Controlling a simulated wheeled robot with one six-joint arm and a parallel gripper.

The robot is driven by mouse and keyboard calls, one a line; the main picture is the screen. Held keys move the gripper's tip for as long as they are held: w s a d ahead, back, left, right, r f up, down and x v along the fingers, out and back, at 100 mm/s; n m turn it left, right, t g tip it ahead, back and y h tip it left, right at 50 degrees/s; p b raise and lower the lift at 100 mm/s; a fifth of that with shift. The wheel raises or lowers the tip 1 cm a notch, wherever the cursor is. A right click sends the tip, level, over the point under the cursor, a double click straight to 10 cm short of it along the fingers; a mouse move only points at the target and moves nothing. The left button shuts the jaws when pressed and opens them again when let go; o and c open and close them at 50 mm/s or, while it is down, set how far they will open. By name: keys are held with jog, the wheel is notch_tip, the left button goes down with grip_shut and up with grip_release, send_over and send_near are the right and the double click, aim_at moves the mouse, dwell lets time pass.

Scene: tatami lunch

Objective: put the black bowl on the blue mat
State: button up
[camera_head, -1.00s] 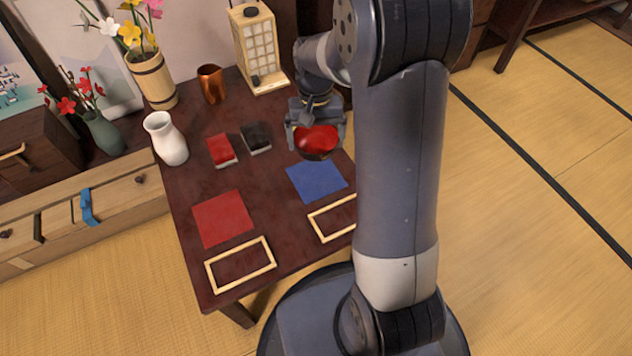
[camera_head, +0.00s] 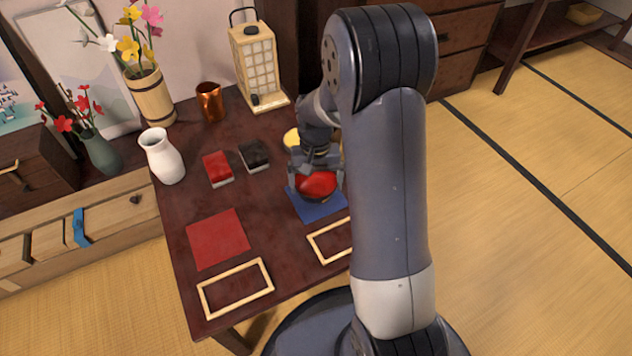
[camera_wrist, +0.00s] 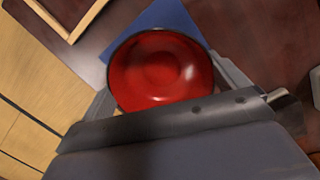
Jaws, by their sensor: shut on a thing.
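The black bowl (camera_head: 318,184) has a red inside and a dark rim. It also shows in the wrist view (camera_wrist: 160,70). My gripper (camera_head: 316,170) is shut on the bowl; in the wrist view, its fingers (camera_wrist: 165,100) lie on either side of it. The bowl is over the blue mat (camera_head: 318,211), which sticks out below it in the head view and behind it in the wrist view (camera_wrist: 168,17). I cannot tell whether the bowl touches the mat.
A red mat (camera_head: 217,239) and wooden frames (camera_head: 236,288) (camera_head: 330,240) lie at the table's front. Red (camera_head: 218,168) and black (camera_head: 254,156) blocks, a white vase (camera_head: 161,156), copper cup (camera_head: 210,101) and lantern (camera_head: 258,65) stand farther back. A yellow thing (camera_head: 291,140) is partly hidden behind my gripper.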

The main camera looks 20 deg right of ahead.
aim_at(316, 187)
jog(key=shift+f, duration=0.1)
jog(key=o, duration=0.7)
jog(key=r+p, duration=0.1)
jog(key=r, duration=0.3)
jog(key=w+r+p, duration=0.1)
jog(key=r+p, duration=0.1)
jog(key=r, duration=0.2)
jog(key=r+p, duration=0.1)
jog(key=r, duration=0.3)
jog(key=shift+w+d+r, duration=0.1)
jog(key=shift+w+d, duration=0.05)
jog(key=shift+w, duration=0.05)
